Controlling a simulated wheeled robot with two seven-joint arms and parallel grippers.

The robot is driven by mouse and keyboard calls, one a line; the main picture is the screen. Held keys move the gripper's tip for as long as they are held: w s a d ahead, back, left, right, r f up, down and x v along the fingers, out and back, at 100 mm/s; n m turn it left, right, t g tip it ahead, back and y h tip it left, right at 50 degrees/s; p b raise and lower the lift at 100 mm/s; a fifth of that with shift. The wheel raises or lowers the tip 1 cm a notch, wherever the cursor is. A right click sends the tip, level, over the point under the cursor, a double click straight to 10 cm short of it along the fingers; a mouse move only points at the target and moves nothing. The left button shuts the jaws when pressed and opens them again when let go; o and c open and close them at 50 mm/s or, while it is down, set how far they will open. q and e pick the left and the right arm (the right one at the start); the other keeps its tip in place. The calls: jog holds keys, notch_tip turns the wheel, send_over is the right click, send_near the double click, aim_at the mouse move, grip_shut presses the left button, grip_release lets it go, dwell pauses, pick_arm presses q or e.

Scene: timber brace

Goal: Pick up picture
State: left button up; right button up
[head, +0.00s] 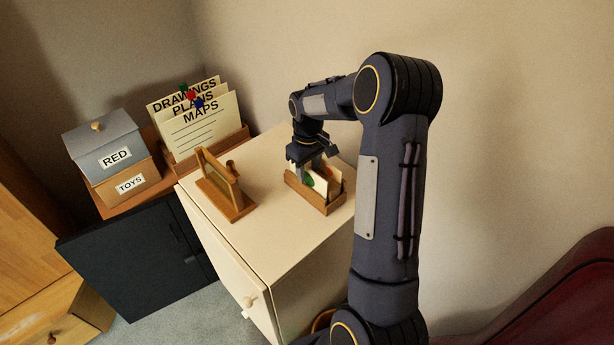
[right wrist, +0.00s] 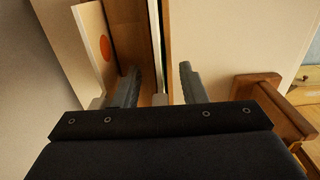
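Several cards, the pictures, stand upright in a small wooden box (head: 322,206) on the cream cabinet. A picture with a green patch (head: 320,182) shows beneath my right gripper (head: 311,172) in the head view. In the right wrist view, a picture with an orange dot (right wrist: 104,47) stands left of the fingers. My right gripper (right wrist: 160,88) is open, its fingers apart, with a thin upright picture edge (right wrist: 156,45) and the box's wooden wall between and beyond them. Whether either finger touches anything is unclear. My left gripper is out of view.
A wooden stand (head: 226,189) sits left of the box on the cabinet top (head: 275,160); it also shows in the right wrist view (right wrist: 270,102). Farther left are a file holder (head: 205,152), grey and orange boxes (head: 107,150) and a dark panel (head: 130,262). A wall rises behind.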

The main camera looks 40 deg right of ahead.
jog(key=shift+c, duration=0.5)
grip_shut()
jog(key=shift+r, duration=0.15)
